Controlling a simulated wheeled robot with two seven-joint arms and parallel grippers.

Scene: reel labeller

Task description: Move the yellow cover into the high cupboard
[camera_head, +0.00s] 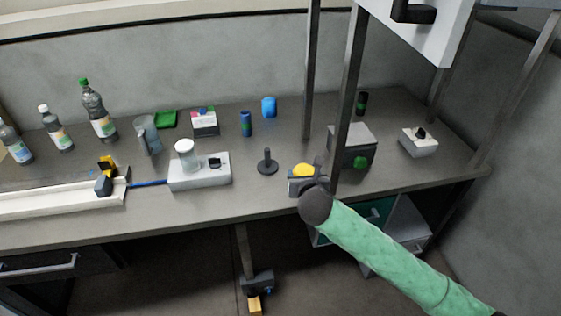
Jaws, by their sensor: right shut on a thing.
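The yellow cover (302,169) is a small rounded yellow piece at the middle of the bench, partly hidden by my right gripper. My right gripper (306,182), at the end of the green-sleeved arm, is shut on it near the bench's front edge, beside a dark upright post. I cannot tell whether the cover touches the bench. The high cupboard (425,28) is the white box with a black handle at the top right, well above the bench; only its lower part shows, and its inside is hidden. My left gripper is not in view.
Dark posts (350,85) rise from the bench near my gripper. A grey box with a green knob (361,162) stands right of it. A black peg stand (267,164) and a white scale (200,178) stand left. Bottles (98,110) stand far left.

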